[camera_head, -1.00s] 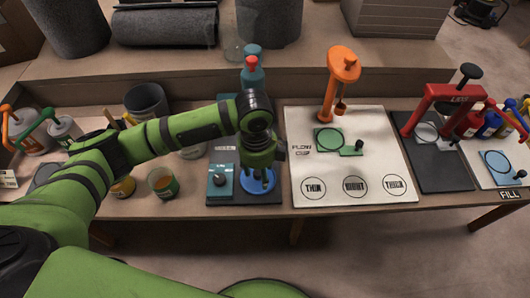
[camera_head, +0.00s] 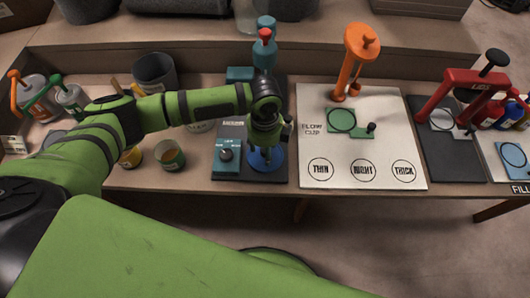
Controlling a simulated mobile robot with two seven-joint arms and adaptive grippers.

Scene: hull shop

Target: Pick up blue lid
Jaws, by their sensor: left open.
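The round blue lid (camera_head: 254,164) lies on the dark mat (camera_head: 232,181) near the table's front edge, left of the white board. My left gripper (camera_head: 267,152) points down right over the lid and hides much of it. It is open, and its fingertips are at or just above the lid; I cannot tell if they touch it. My right gripper is not in view.
A teal box with a dark knob (camera_head: 227,155) stands just left of the lid. A teal bottle with a red cap (camera_head: 264,50) stands behind. The white board (camera_head: 405,130) with an orange stand (camera_head: 358,62) lies to the right. Cups (camera_head: 170,155) stand to the left.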

